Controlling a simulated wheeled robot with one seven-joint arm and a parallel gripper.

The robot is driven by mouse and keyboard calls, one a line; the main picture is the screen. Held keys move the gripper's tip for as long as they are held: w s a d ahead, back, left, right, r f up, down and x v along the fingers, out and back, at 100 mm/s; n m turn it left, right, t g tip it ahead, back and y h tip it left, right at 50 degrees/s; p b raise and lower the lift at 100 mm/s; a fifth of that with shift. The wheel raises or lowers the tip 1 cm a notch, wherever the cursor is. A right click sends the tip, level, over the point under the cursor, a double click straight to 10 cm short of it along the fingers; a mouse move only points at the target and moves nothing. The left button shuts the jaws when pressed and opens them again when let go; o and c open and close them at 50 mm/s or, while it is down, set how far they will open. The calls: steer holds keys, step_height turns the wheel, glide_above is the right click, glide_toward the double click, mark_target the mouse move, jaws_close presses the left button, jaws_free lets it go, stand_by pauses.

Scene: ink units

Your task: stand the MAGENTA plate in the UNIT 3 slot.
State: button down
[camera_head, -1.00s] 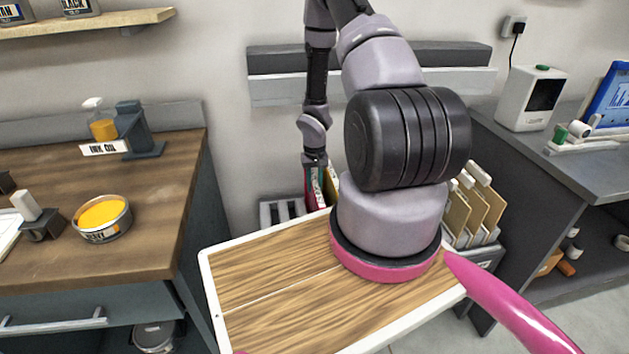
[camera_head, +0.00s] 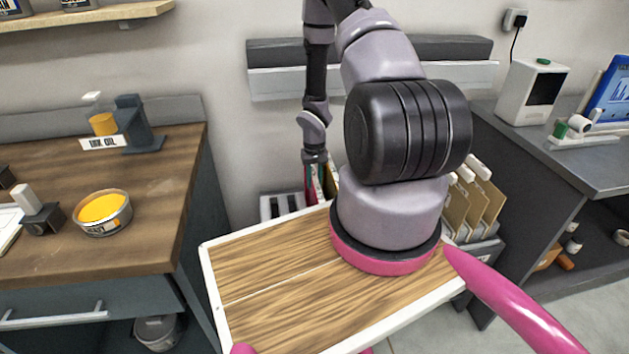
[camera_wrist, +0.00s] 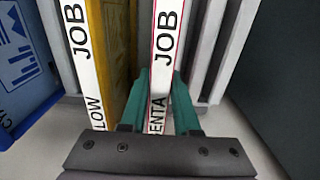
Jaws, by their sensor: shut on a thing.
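The magenta plate (camera_wrist: 166,38) shows edge-on in the wrist view, with a white label whose readable part is "ENTA JOB". My gripper (camera_wrist: 160,95) is shut on it, one teal finger on each side. In the head view the magenta plate (camera_head: 309,181) hangs upright below my wrist, over or in the rack behind the wooden top. Its lower end is hidden, so I cannot tell whether it is seated. The rack's pale dividers (camera_wrist: 236,45) stand right of the plate in the wrist view. No unit number is readable.
A yellow plate (camera_wrist: 118,50), with a label ending "LOW JOB" (camera_wrist: 80,50), stands just left of the magenta one. Tan folders (camera_head: 470,205) stand right of my arm.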

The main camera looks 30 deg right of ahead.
steer(key=shift+f, duration=0.1)
steer(key=c, duration=0.6)
jaws_free()
steer(key=shift+o, duration=0.2)
step_height(320, 180, up, 11)
steer(key=shift+f, duration=0.1)
steer(key=shift+r, duration=2.5)
